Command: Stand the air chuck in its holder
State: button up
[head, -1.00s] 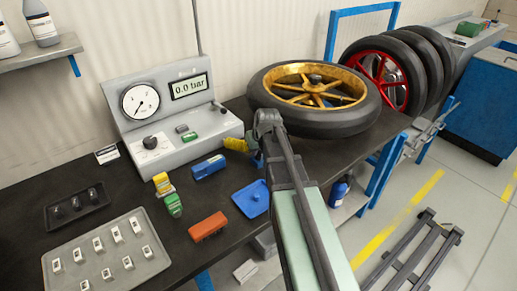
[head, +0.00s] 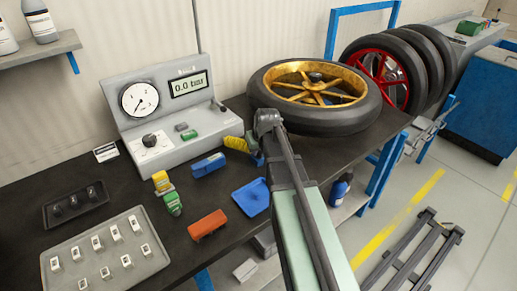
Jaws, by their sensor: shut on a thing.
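A yellow ribbed piece (head: 236,144), which looks like the air chuck, lies roughly level at the back of the bench, right of the gauge console. My gripper (head: 257,153) is at its right end and appears shut on it. My wrist and forearm hide most of the fingers and part of the piece. I cannot tell whether the piece touches the bench. I cannot clearly make out the holder; a small dark fitting (head: 219,106) sits at the console's right end.
The gauge console (head: 180,148) stands at the back left. A gold-rimmed wheel (head: 330,118) lies behind my wrist. A blue block (head: 208,165), blue tray (head: 242,203), orange block (head: 207,224) and green-yellow piece (head: 172,203) lie in front. A grey parts tray (head: 75,264) is left.

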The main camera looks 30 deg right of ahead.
jog(key=o, duration=1.4)
jog(key=shift+r, duration=0.1)
notch_tip(320, 180, up, 7)
jog(key=p, duration=0.7)
